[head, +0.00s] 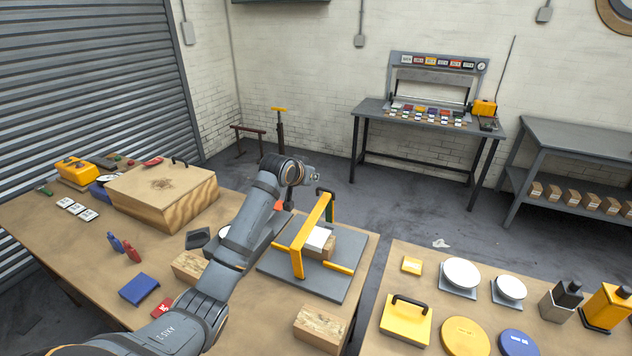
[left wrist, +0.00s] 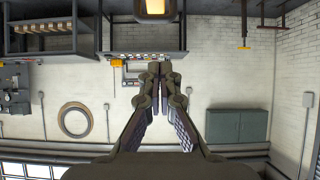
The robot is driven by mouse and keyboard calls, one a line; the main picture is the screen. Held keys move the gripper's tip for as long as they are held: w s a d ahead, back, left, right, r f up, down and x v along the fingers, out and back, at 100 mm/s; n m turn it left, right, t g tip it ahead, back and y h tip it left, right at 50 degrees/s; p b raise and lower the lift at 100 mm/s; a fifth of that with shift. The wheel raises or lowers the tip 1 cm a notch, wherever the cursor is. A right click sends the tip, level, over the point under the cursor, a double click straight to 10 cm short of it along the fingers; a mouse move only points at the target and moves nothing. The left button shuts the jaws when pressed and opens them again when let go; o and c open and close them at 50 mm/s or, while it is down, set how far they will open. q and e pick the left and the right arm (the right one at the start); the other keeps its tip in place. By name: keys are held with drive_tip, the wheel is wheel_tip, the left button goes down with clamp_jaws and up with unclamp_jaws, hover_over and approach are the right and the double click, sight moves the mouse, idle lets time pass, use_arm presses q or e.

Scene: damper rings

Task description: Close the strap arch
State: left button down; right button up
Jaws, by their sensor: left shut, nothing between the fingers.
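The yellow strap arch (head: 311,226) stands raised on a grey base plate (head: 303,285) at the right end of the left bench. A white pad on a wooden block (head: 328,252) lies under or beside its top bar; I cannot tell which. A dark part shows at the arch's far end. My left gripper (head: 315,176) is above and beyond the plate, near the arch's far end and apparently apart from it. Its fingers are shut and empty in the left wrist view (left wrist: 159,68). My right gripper is out of view.
My left forearm passes over the left bench beside the plate. A wooden box (head: 160,200) with a black handle stands at the back left. A loose wooden block (head: 321,328) lies in front of the plate. A gap separates the right bench (head: 400,262).

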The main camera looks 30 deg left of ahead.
use_arm(q)
wheel_tip(320, 180, up, 4)
drive_tip(key=g, duration=0.4)
drive_tip(key=p, duration=0.5)
approach(324, 190)
drive_tip(key=shift+g, duration=0.3)
drive_tip(key=x, duration=0.5)
drive_tip(key=shift+w, duration=0.5)
drive_tip(key=shift+w+f, duration=0.3)
drive_tip(key=shift+f, duration=0.15)
drive_tip(key=shift+f+b, duration=0.1)
drive_tip(key=shift+b, duration=0.25)
